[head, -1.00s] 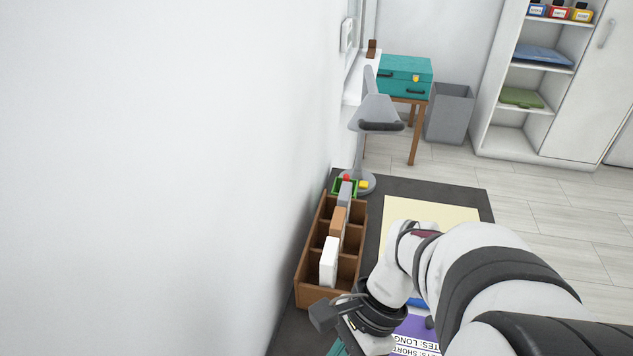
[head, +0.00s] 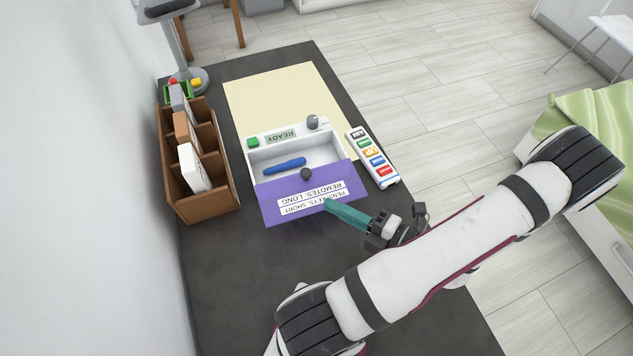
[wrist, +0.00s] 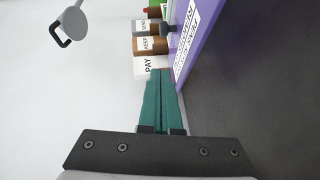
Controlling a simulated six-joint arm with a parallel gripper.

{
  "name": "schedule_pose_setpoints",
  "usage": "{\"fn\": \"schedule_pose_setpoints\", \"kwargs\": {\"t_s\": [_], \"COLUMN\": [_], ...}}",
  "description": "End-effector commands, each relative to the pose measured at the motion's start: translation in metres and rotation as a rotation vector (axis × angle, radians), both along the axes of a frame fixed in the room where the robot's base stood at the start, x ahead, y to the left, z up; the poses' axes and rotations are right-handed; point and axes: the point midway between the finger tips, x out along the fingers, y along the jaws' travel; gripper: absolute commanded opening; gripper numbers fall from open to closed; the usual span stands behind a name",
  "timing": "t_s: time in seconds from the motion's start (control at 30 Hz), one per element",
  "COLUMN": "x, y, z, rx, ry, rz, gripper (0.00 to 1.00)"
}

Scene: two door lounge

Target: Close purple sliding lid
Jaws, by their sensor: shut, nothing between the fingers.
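The purple sliding lid (head: 291,210) has a dark round knob (head: 306,174) and white labels. It covers the near part of a white box (head: 254,163), leaving the far part open with a blue pen-like item (head: 284,166) inside. My gripper (head: 329,206), with teal fingers, is shut and empty. Its tips are at the lid's near edge, by the label; I cannot tell if they touch. In the wrist view the shut fingers (wrist: 161,76) point toward the lid's purple edge (wrist: 190,62), which runs along their right. The knob (wrist: 168,28) shows beyond.
A wooden sorter (head: 205,208) with cards stands left of the box. A white remote (head: 373,158) with coloured buttons lies to the right. A cream sheet (head: 280,97) lies behind. The dark table (head: 235,285) is clear in front.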

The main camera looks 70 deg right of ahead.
Motion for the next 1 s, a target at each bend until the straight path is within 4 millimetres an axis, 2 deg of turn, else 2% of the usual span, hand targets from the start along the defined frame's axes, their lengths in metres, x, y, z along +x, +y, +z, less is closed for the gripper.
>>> {"fn": "schedule_pose_setpoints", "kwargs": {"t_s": [0.17,0.3,0.5,0.87,1.0], "x": [0.038,0.052,0.06,0.061,0.078], "y": [-0.005,-0.024,-0.038,-0.04,-0.056], "z": [-0.005,-0.01,-0.013,-0.013,-0.013], "rx": [0.002,-0.003,-0.003,-0.003,-0.004], "ry": [0.001,0.003,0.003,0.003,0.005], "rz": [0.008,0.007,0.003,0.004,0.009], "gripper": [0.0,0.0,0.0,0.0,0.0]}}
